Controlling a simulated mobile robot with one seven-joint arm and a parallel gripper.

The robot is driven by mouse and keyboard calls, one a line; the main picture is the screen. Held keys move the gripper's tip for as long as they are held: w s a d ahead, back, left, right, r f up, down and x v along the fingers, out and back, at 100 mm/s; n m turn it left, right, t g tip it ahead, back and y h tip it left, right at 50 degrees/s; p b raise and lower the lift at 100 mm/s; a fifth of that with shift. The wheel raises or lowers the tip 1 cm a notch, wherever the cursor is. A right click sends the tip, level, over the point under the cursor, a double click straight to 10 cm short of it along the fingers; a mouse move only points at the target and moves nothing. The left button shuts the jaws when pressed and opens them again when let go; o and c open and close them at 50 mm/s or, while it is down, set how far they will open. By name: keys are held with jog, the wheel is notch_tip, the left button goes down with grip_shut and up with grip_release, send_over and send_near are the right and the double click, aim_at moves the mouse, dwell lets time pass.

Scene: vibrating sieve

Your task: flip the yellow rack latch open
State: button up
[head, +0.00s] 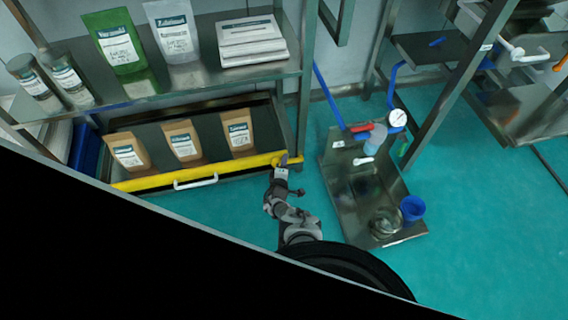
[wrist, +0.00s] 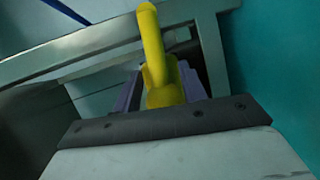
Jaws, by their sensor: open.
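The yellow rack latch (wrist: 152,50) stands up in the middle of the wrist view, with its lower part between the two fingers of my gripper (wrist: 158,88). The fingers are open, one on each side of it; I cannot tell whether either touches it. In the head view my gripper (head: 284,162) is at the right end of the yellow bar (head: 190,175) along the lower rack shelf. The latch (head: 292,160) shows there only as a small yellow piece, partly hidden by my gripper.
The lower shelf holds brown pouches (head: 183,140); a white handle (head: 195,182) sits on its front. The upper shelf (head: 190,88) holds pouches, jars and a white stack. A metal tray (head: 345,190) with a blue cup (head: 412,208) stands to the right. Green floor (head: 455,220) is clear beyond.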

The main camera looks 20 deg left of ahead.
jog(key=shift+c, duration=0.2)
grip_shut()
